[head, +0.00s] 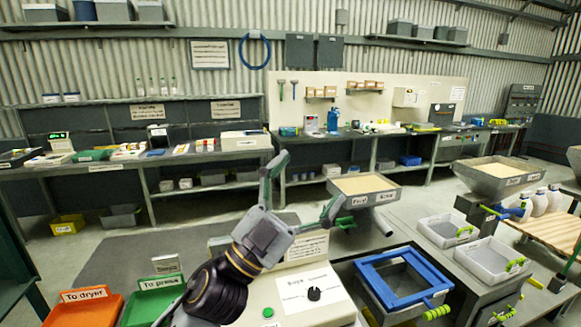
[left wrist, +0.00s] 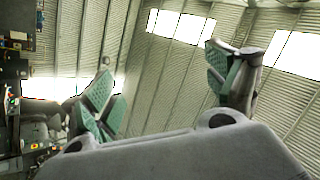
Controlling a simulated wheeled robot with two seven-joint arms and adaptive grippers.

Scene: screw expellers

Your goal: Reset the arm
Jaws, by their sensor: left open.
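My left gripper (head: 302,190) is raised in the lower middle of the head view, in front of the control box with a black knob (head: 314,294). Its two green-padded fingers are spread wide, with nothing between them. In the left wrist view the open fingers (left wrist: 170,90) point up toward the corrugated wall and bright windows. My left arm comes in from the bottom of the head view. My right gripper is not in view.
An orange tray (head: 84,311) and a green tray (head: 158,301) lie at the lower left. A blue-framed box (head: 362,268), white bins (head: 446,229) and a feed hopper (head: 399,191) stand to the right. A long bench with goods runs along the back wall; open floor lies before it.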

